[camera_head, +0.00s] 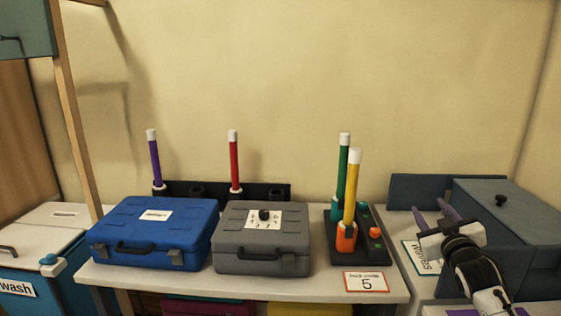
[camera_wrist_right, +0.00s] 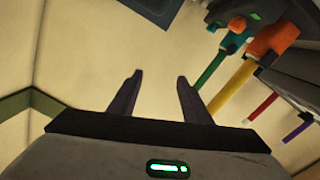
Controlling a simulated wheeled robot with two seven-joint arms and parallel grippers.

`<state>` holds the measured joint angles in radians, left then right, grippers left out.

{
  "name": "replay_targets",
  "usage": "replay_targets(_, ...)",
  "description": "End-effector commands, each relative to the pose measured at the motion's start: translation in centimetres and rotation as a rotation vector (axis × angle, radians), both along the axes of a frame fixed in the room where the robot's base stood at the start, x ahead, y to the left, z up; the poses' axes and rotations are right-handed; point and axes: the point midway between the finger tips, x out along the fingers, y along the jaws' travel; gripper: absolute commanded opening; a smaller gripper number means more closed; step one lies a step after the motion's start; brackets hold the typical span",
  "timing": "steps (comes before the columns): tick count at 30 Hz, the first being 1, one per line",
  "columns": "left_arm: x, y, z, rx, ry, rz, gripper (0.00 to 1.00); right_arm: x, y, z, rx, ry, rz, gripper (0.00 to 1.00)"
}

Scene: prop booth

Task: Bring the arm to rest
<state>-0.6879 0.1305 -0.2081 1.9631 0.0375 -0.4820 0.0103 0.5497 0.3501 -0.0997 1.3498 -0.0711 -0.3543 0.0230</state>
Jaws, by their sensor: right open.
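My right gripper (camera_head: 433,208) is at the right of the head view, above the right-hand surface and in front of the grey box. Its two purple-grey fingers are apart, with nothing between them. In the right wrist view the open fingers (camera_wrist_right: 160,76) stand apart against the plain pale wall. A small white sign (camera_head: 422,257) lies partly hidden behind the gripper and arm. My left gripper is not in view.
On the table (camera_head: 250,285) stand a blue case (camera_head: 153,238), a grey case (camera_head: 262,245), and a black base (camera_head: 372,252) with a green stick (camera_head: 343,170) and a yellow stick (camera_head: 352,190). A rack behind holds purple (camera_head: 154,160) and red (camera_head: 234,160) sticks. A lidded grey box (camera_head: 510,215) stands right.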

Motion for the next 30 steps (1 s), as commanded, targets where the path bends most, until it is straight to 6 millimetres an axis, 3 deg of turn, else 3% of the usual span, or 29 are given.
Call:
replay_targets(2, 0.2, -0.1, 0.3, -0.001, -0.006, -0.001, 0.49, -0.3, -0.1, -3.1, 0.098, 0.119, -0.011, 0.44)
replay_targets(3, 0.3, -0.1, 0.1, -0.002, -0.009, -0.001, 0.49, -0.9, 0.6, -5.5, 0.113, 0.157, -0.004, 0.44)
replay_targets(8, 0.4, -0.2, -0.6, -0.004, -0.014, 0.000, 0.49, -4.2, 3.7, -12.4, 0.117, 0.225, 0.038, 0.44)
replay_targets(14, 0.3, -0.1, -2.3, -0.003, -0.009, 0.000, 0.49, -10.7, 8.2, -22.5, 0.148, 0.346, 0.096, 0.44)
replay_targets(17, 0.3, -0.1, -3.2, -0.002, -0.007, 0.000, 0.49, -15.0, 10.7, -27.4, 0.173, 0.413, 0.126, 0.44)
replay_targets(21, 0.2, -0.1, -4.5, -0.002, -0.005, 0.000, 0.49, -22.5, 14.3, -33.9, 0.224, 0.516, 0.164, 0.44)
replay_targets(25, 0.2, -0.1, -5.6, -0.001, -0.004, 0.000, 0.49, -29.8, 17.3, -38.4, 0.279, 0.610, 0.189, 0.44)
replay_targets(30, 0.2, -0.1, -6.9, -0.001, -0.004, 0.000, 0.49, -38.4, 20.3, -41.9, 0.353, 0.714, 0.203, 0.44)
